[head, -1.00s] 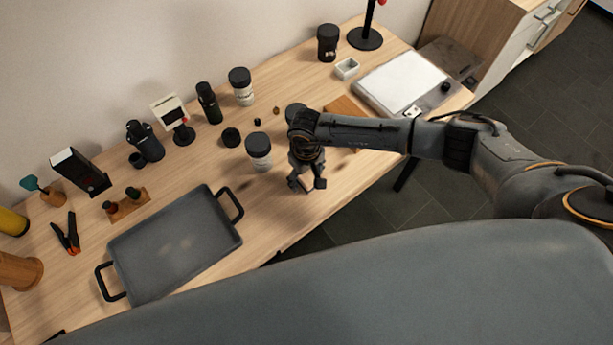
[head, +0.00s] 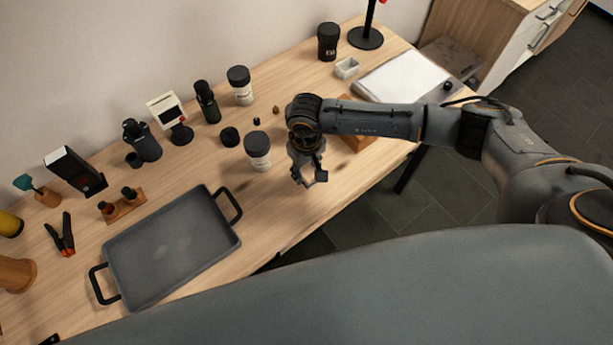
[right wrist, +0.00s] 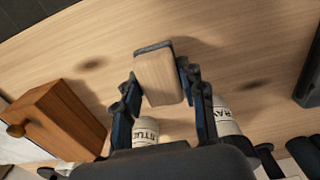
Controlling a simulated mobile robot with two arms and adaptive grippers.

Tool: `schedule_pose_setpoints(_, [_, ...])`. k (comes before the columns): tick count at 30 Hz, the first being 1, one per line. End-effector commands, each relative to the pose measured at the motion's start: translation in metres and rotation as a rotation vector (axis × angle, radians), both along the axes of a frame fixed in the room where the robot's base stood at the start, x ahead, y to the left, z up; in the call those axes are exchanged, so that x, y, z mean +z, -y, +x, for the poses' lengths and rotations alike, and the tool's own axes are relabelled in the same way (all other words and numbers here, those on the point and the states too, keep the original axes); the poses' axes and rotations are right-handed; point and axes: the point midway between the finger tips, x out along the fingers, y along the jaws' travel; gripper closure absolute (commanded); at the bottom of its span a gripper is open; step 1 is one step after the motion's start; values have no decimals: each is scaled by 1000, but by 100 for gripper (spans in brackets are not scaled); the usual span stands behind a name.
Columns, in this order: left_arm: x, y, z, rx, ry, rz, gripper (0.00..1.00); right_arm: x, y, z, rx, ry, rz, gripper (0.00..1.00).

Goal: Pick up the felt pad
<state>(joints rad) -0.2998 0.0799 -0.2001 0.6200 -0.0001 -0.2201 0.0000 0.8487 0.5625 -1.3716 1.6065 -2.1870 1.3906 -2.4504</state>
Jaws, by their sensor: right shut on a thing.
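The felt pad (right wrist: 160,78) shows in the right wrist view as a small block with a tan wood-like face and a dark grey edge. My right gripper (right wrist: 160,88) is shut on it, one finger on each side. The pad hangs above the table, with a shadow on the wood beyond. In the head view my right gripper (head: 309,178) points down over the table's front part, right of the white jar with a black lid (head: 257,151); the pad is hard to make out there. My left gripper is not in view.
A grey tray with black handles (head: 172,250) lies to the left on the wooden table (head: 265,215). A wooden box (right wrist: 55,120) is close by, partly behind my arm in the head view. Jars, bottles and small stands line the back.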

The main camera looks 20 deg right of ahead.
Motion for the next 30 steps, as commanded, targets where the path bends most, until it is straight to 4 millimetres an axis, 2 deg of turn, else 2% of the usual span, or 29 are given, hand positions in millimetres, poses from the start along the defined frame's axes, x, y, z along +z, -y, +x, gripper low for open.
schedule_pose_setpoints(8, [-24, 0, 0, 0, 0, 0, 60, 54, -14, -51, 8, 0, 2, 96])
schedule_pose_setpoints(12, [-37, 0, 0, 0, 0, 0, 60, 66, -24, -83, 8, -2, 2, 96])
schedule_pose_setpoints(18, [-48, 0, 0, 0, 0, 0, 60, 83, -34, -116, 6, -2, 2, 96])
schedule_pose_setpoints(24, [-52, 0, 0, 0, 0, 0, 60, 91, -37, -131, 2, -3, 0, 96])
schedule_pose_setpoints(30, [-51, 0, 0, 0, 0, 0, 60, 93, -38, -133, 1, -4, 0, 96])
